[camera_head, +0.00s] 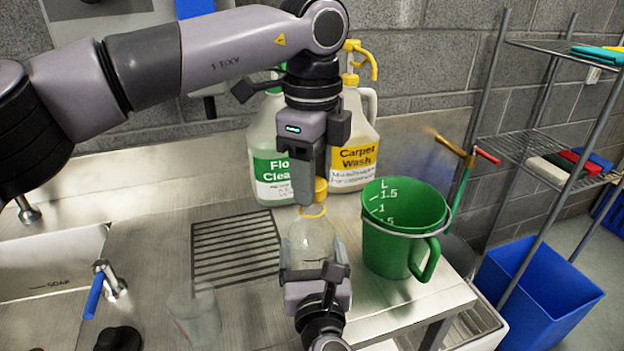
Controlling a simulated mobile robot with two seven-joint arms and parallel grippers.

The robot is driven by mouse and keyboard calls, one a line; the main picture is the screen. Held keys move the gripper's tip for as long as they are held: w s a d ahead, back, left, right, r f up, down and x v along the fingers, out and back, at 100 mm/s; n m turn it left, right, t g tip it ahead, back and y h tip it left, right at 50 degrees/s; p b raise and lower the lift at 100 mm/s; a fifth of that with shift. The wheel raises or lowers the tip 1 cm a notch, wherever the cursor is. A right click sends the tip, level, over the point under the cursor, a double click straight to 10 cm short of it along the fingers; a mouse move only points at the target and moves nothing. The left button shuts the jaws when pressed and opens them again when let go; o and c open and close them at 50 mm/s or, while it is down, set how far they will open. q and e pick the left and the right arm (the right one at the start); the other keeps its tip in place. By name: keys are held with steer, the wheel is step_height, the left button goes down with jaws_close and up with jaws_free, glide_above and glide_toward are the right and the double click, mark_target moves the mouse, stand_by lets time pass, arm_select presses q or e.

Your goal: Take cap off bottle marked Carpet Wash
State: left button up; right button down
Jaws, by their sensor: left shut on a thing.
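A clear bottle (306,243) stands upright near the middle of the steel counter, with a yellow cap (320,191) and a yellow ring at its neck. No label on it is readable from here. My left gripper (313,187) comes down from above and is shut on the yellow cap, hiding part of it. Whether the cap is clear of the neck cannot be told. My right gripper (316,275) reaches in from the bottom, its fingers on either side of the bottle's lower part; its grip is unclear. A large jug marked Carpet Wash (355,163), with a yellow pump top, stands behind.
A Flo Clean jug (270,168) stands behind my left gripper. A green measuring jug (400,240) is close on the right. A translucent cup (194,314) is at the front left, near the sink (45,265). Ridged drain grooves (235,248) are clear. A wire shelf stands at the right.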

arm_select(q)
steer(key=shift+r, duration=0.2)
steer(key=shift+o, duration=0.2)
steer(key=shift+r, duration=1.95)
arm_select(e)
jaws_free()
